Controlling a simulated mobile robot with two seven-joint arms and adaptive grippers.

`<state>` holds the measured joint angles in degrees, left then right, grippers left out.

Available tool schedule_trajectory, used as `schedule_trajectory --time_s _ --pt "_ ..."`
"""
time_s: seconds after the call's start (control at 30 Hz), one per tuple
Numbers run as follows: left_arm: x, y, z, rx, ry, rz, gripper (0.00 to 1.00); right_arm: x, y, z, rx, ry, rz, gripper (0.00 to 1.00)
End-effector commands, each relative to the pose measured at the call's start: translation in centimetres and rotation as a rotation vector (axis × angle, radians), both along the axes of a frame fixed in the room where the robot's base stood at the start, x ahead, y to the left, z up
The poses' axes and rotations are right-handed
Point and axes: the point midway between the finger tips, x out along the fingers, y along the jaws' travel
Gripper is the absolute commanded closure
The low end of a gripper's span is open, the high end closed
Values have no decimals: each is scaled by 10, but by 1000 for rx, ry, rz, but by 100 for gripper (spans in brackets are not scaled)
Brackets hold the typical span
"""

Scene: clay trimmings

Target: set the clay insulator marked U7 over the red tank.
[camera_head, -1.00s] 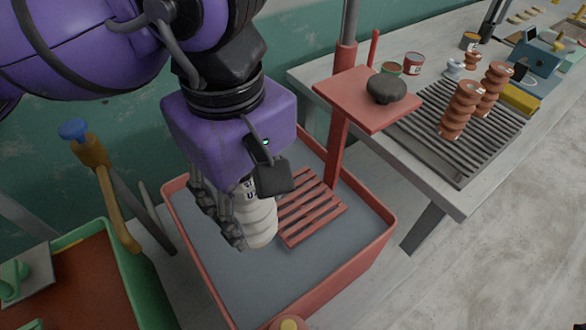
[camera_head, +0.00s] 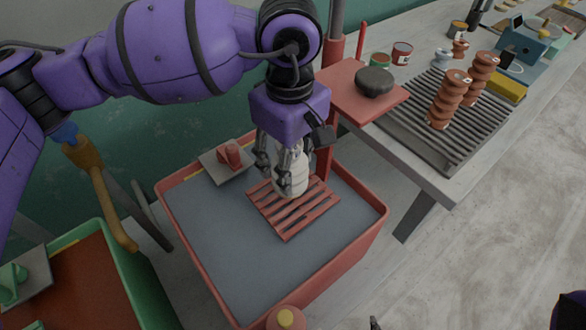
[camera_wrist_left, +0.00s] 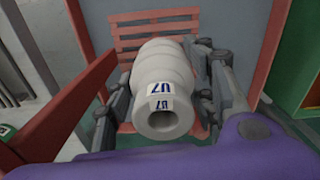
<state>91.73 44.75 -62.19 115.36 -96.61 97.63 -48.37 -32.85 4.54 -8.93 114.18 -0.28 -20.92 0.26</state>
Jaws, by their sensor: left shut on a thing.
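The white ribbed insulator (camera_head: 291,178) is held in my left gripper (camera_head: 278,172), whose fingers close around its sides. It is roughly upright. In the left wrist view the insulator (camera_wrist_left: 162,85) shows its hollow top end and two U7 labels. The red-walled tank (camera_head: 222,299) holds a grey-blue surface, with a red slatted rack (camera_head: 293,225) on its far right side. The insulator is over the rack's far part. I cannot tell whether its lower end touches the slats.
A red post with a small red shelf (camera_head: 340,96) bearing a dark lump (camera_head: 374,82) stands close right of my left gripper. A grey plate with a red handle (camera_head: 232,157) sits at the tank's back edge. A green-rimmed bin (camera_head: 131,270) stands left.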

Motion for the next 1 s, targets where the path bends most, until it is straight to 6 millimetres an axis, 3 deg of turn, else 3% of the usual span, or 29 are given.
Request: schedule_trajectory --time_s 0.17,0.4,0.77,0.8,0.93,1.0 --pt "7 -5 -9 -1 0 0 100 5 1 2 1 -8 2 100" --pt "8 -5 -39 -1 -2 -1 100 7 1 5 2 -14 2 100" --pt "8 -5 -44 -1 -1 -1 100 1 1 1 1 -3 0 100" --pt "7 -4 -45 0 0 -1 49 0 1 0 1 -1 0 100" --pt "8 -4 -44 0 -1 0 32 -3 0 0 0 3 -2 100" --pt "8 -4 -44 0 -1 0 31 -3 0 0 0 4 -2 100"
